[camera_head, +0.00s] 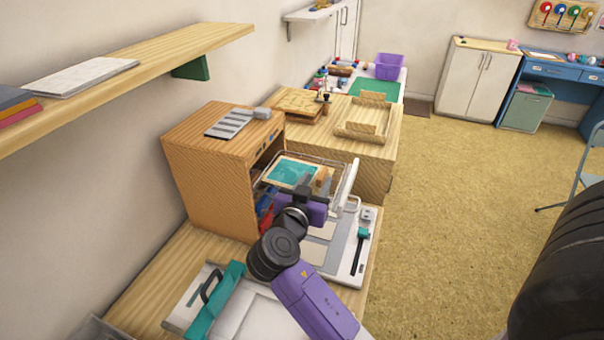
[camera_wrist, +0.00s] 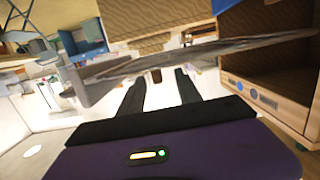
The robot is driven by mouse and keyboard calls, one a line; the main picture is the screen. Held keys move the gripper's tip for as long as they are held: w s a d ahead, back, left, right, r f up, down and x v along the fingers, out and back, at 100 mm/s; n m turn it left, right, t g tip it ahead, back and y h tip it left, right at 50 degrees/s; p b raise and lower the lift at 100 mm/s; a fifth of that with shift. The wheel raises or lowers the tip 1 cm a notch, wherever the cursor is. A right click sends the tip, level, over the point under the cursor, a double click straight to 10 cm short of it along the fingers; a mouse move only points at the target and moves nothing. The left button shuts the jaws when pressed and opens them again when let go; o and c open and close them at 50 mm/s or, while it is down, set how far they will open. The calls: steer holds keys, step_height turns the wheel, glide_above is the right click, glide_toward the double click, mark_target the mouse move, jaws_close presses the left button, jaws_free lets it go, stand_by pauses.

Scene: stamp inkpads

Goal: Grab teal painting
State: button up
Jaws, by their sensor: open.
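The teal painting (camera_head: 291,171) lies on a wire rack (camera_head: 262,181) that sticks out of the front of a wooden cabinet. My gripper (camera_head: 322,181) is at the right end of the painting in the head view. Its fingers partly cover that end, and I cannot tell whether they touch it. In the wrist view my gripper (camera_wrist: 160,86) has its two dark fingers apart, with a clear gap between them. A thin grey sheet-like edge crosses just beyond the fingertips; I cannot tell whether it is the painting or the rack.
The wooden cabinet (camera_head: 207,160) stands left of the rack. An upright white panel (camera_head: 347,187) is close on the right. A wooden shelf (camera_head: 190,48) hangs at upper left. Open floor (camera_head: 450,220) lies right.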

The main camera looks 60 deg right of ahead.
mark_target(323, 172)
steer(key=d+p, duration=0.1)
steer(key=d, duration=0.2)
steer(key=shift+s+d+f, duration=0.1)
steer(key=shift+d+f, duration=0.05)
steer(key=shift+d, duration=0.2)
steer(key=shift+d+f, duration=0.2)
steer(key=shift+d, duration=0.25)
jaws_close()
